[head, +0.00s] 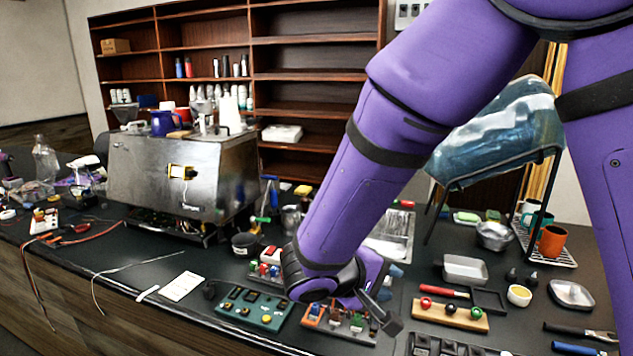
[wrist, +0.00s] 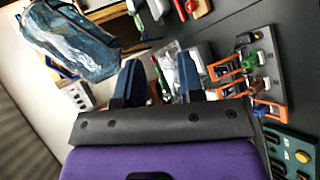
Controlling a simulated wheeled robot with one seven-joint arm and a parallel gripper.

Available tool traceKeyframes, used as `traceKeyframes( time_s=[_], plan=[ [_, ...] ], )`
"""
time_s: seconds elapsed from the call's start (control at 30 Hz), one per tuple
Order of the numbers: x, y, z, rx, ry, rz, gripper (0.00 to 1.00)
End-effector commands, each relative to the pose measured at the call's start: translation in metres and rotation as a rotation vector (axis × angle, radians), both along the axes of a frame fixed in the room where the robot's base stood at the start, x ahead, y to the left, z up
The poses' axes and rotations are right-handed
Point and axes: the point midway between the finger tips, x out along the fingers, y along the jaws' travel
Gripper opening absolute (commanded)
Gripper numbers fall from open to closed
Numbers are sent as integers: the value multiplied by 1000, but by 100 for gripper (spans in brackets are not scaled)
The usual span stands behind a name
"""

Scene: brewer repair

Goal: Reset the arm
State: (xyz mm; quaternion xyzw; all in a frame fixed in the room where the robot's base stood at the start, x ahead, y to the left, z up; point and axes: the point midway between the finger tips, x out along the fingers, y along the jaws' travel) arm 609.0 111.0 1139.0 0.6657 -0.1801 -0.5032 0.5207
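My purple arm reaches down from the top right of the head view to the dark counter. My gripper (head: 387,318) is at its lower end, low over the small component boards, and only partly visible there. In the wrist view my gripper (wrist: 160,78) shows two dark blue fingers standing apart, with nothing held between them. In the head view a board with an orange frame (head: 340,322) is partly hidden by my wrist.
A steel brewer (head: 178,178) stands at the left on the counter. A green board (head: 255,308) lies left of my wrist. A wooden block with coloured knobs (head: 450,314), a metal tray (head: 465,269) and an orange mug (head: 552,241) are to the right. A shelf (head: 310,85) stands behind.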

Motion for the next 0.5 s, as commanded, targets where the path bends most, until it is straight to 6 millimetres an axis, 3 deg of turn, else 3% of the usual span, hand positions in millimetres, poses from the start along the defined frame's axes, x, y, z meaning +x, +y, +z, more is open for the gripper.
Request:
traceKeyframes(
  time_s=[0.03,0.2,0.5],
  plan=[
    [-2,-17,13,40,16,-48,35],
    [-18,-61,44,175,83,-171,35],
    [-58,-123,90,456,142,-316,35]
  ],
)
